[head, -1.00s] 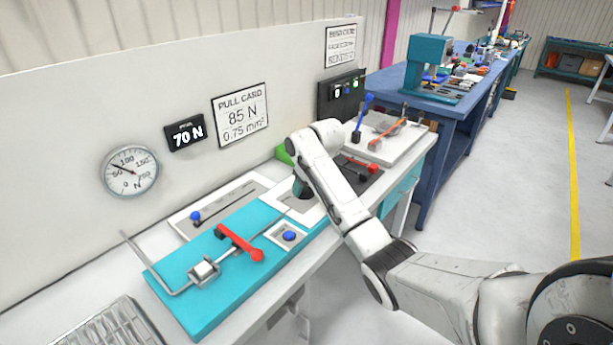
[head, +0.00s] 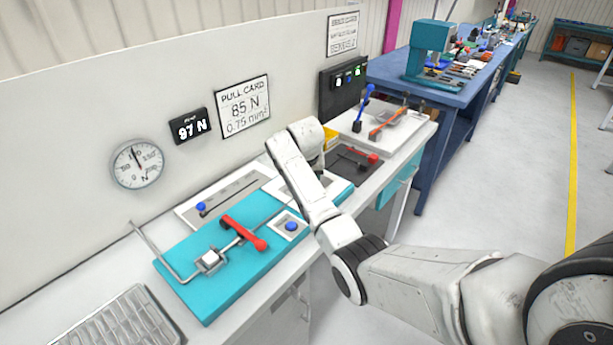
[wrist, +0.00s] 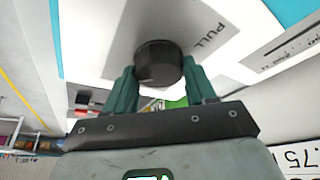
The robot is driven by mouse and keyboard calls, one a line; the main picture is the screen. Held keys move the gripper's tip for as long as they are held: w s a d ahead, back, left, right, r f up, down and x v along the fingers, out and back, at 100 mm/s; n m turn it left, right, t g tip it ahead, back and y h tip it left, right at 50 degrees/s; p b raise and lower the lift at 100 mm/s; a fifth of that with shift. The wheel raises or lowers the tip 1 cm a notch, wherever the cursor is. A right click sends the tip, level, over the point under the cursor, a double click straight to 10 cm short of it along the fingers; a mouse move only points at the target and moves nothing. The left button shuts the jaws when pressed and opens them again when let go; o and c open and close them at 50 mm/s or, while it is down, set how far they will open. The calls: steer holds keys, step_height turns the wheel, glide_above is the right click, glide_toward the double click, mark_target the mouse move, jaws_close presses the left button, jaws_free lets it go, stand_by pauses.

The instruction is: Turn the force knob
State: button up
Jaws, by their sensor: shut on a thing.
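In the wrist view, a round dark knob (wrist: 158,62) stands on a white plate (wrist: 100,40) marked "PULL". My gripper (wrist: 160,82) has its two green fingers on either side of the knob, shut on it. In the head view my arm hides the knob and the gripper. A small digital display (head: 190,125) on the wall reads 97 N. The pull card (head: 243,106) beside it reads 85 N, 0.75 mm². The round dial gauge (head: 137,165) has its needle close to 100.
The teal fixture (head: 210,290) carries a red-handled lever (head: 243,232) and a blue button (head: 291,226). A grey ridged tray (head: 120,322) lies at front left. A white board with blue and orange levers (head: 388,125) stands beyond my arm. A blue workbench (head: 445,95) is behind.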

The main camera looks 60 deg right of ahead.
stand_by(0.4)
steer(key=o, duration=1)
steer(key=shift+o, duration=0.2)
steer(key=shift+r, duration=0.15)
steer(key=v, duration=1)
steer(key=shift+r+b, duration=0.25)
steer(key=shift+b, duration=0.15)
steer(key=shift+a, duration=0.15)
